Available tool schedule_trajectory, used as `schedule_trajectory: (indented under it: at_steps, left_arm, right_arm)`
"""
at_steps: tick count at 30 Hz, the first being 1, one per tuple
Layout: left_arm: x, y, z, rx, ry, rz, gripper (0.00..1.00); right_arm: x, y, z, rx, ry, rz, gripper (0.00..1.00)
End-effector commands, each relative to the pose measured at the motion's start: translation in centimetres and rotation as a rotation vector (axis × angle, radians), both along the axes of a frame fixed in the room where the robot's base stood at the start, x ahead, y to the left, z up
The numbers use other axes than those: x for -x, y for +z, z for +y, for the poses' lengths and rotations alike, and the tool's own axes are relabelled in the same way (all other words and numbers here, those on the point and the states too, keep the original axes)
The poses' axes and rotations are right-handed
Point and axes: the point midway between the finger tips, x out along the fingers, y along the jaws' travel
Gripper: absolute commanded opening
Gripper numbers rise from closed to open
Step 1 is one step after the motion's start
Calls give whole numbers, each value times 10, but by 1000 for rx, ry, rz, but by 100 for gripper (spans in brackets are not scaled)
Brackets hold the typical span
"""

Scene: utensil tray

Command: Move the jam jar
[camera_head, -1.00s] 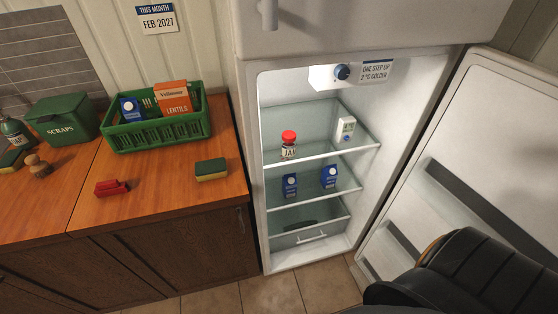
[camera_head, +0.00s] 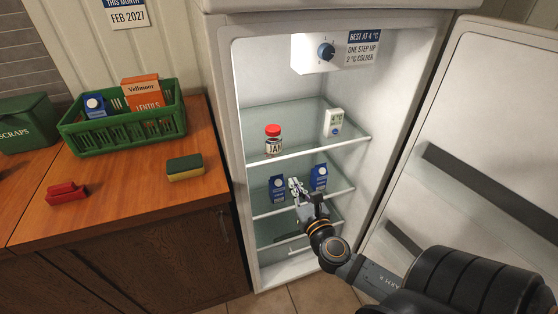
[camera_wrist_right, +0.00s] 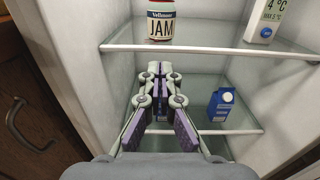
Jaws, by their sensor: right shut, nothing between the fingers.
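The jam jar (camera_head: 273,139) has a red lid and a white JAM label. It stands upright on the top shelf of the open fridge, at the left. In the right wrist view its lower part (camera_wrist_right: 160,24) shows at the top edge. My right gripper (camera_head: 294,184) is shut and empty, in front of the fridge and lower than the jar, at about the middle shelf's height. In the right wrist view the right gripper (camera_wrist_right: 158,70) points into the fridge below the top shelf, apart from the jar. My left gripper is not in view.
A white thermometer (camera_head: 333,122) stands right of the jar on the top shelf (camera_head: 310,148). Two blue cartons (camera_head: 318,177) stand on the shelf below. The fridge door (camera_head: 470,150) is open at right. A counter (camera_head: 130,205) with a green basket (camera_head: 125,133) is at left.

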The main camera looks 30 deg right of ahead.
Motion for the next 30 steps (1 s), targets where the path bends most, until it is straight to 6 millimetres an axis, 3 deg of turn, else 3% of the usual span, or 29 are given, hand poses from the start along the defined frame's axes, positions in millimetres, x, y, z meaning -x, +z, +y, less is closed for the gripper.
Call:
schedule_trajectory:
  at_steps: [18, 24, 30]
  left_arm:
    - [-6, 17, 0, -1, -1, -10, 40]
    - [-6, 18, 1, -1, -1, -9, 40]
    - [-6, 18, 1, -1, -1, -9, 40]
  right_arm:
    - [-114, 2, -27, -7, -2, -2, 0]
    - [-131, 0, -32, -6, -1, 1, 0]
    - [-134, 0, -32, -6, -1, 1, 0]
